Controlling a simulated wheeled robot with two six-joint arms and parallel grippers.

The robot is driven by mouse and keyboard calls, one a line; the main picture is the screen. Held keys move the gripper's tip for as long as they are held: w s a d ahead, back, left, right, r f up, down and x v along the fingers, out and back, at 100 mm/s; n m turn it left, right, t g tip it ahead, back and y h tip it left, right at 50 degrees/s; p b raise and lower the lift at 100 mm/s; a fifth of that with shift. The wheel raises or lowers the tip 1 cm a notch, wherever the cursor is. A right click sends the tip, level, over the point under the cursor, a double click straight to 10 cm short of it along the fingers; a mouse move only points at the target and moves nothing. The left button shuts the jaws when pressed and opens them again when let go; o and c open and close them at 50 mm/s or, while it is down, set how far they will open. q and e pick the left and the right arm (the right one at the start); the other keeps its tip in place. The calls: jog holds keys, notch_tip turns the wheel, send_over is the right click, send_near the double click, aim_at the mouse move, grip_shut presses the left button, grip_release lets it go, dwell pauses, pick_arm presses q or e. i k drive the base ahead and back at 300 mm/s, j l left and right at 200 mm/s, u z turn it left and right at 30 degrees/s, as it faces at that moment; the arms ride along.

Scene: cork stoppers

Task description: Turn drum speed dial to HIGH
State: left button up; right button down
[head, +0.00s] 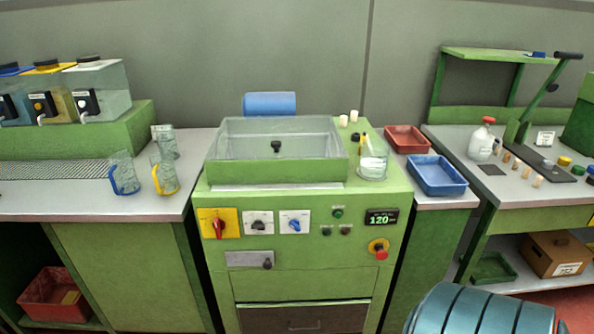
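A green machine (300,285) stands in the middle with a control panel on its front. The panel has a red rotary switch (219,225) on a yellow plate, a dark knob (259,225) on a white plate and a blue knob (295,225) on another white plate. The plate lettering is too small to read, so I cannot tell which knob is the drum speed dial or its setting. A display (381,218) reads 120. Neither of my grippers is in view.
A red emergency button (381,253), small push buttons and a latch (267,263) share the panel. A glass beaker (372,163) stands on the machine's top right. A ribbed teal rounded object (485,312) fills the bottom right. The space before the panel looks clear.

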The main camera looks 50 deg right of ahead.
aim_at(295, 224)
jog(key=z, duration=1.45)
